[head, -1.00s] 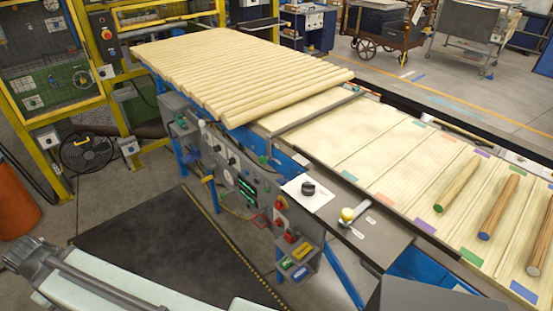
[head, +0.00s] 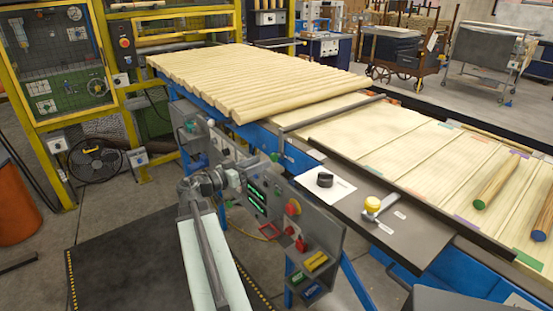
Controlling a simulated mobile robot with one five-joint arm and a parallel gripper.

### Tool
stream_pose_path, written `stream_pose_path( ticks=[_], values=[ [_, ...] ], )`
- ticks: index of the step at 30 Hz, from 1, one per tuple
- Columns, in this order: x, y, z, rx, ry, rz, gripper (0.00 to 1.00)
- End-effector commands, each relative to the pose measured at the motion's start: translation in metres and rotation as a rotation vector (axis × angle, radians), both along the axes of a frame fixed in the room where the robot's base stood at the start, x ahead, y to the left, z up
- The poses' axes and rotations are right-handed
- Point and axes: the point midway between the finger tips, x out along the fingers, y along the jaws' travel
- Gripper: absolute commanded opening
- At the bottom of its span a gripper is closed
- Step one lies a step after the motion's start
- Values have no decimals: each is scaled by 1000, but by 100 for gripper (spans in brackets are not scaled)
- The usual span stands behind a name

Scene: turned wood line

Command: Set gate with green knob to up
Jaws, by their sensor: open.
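A small green knob (head: 275,157) sits on the front edge of the line, close to the near end of a grey crossbar (head: 330,114) that spans the bed. Which gate part it belongs to is too small to tell. A lever with a yellow knob (head: 372,204) stands on the dark plate to the right, between two small white labels. My gripper (head: 222,179) is at the end of my raised arm, in front of the control panel, left of and below the green knob and apart from it. It is open, with no object visible in it; its fingers are hard to make out.
The control panel (head: 318,235) with a red button (head: 292,207) and coloured switches projects at the front. A black rotary knob (head: 324,180) sits on a white plate. Round wooden rods (head: 265,80) fill the upper bed. A fan (head: 95,160) stands at left. The dark floor mat has free room.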

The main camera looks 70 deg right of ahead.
Motion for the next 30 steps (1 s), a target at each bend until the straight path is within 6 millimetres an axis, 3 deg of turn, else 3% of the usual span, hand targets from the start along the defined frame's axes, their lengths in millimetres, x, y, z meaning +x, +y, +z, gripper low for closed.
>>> stream_pose_path(
  ticks=[9, 21, 27, 30],
  values=[
    [-30, -48, 0, 3, 0, -3, 52],
    [-38, -59, 0, 4, 0, -1, 52],
    [-38, -59, 0, 3, 0, -2, 0],
    [-38, -59, -1, 4, 0, -3, 0]
  ],
)
